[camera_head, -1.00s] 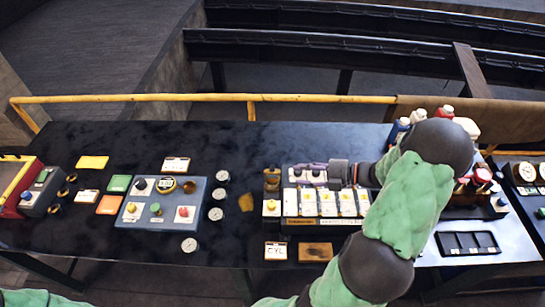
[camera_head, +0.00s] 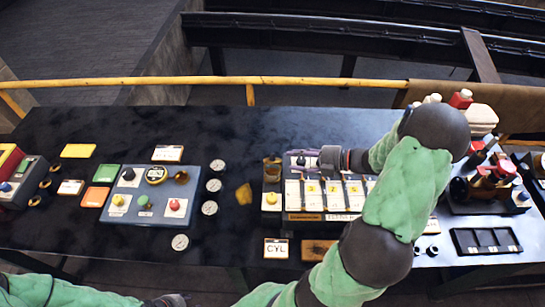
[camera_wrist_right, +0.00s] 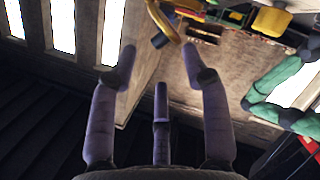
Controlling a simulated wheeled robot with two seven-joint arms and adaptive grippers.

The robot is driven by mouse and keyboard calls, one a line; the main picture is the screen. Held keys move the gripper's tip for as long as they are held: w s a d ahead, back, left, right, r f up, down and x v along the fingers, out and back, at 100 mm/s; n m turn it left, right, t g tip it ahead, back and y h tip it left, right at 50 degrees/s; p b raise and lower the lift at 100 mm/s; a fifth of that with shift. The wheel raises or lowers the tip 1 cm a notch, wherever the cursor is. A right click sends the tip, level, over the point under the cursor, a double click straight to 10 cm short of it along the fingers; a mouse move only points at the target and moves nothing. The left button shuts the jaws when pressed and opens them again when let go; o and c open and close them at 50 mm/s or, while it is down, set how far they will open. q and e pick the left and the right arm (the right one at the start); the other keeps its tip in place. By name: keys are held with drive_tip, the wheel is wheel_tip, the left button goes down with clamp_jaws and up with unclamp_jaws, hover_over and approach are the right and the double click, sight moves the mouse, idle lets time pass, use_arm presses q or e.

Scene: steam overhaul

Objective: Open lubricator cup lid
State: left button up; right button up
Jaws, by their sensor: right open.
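A small amber-brown cup (camera_head: 271,172), which looks like the lubricator cup, stands at the left end of the bank of white-fronted units. Its lid is too small to make out in the head view. My right gripper (camera_head: 300,160) reaches over the bank from the right, its purple fingers toward the cup. In the right wrist view the fingers (camera_wrist_right: 160,75) are spread open with nothing between them. A curved brass piece with a dark end (camera_wrist_right: 165,25) lies just beyond the fingertips.
A blue panel with knobs (camera_head: 150,195) and several round gauges (camera_head: 212,185) lie left of the bank. A CYL plate (camera_head: 276,249) lies in front. A black tray (camera_head: 486,241) and bottles (camera_head: 461,99) are at right. A yellow rail (camera_head: 180,82) runs behind.

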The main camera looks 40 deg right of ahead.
sight(272, 157)
drive_tip(key=b+x, duration=0.1)
drive_tip(key=x, duration=0.7)
drive_tip(key=shift+w+a+f, duration=0.1)
drive_tip(key=shift+w+a, duration=0.1)
drive_tip(key=shift+w, duration=0.05)
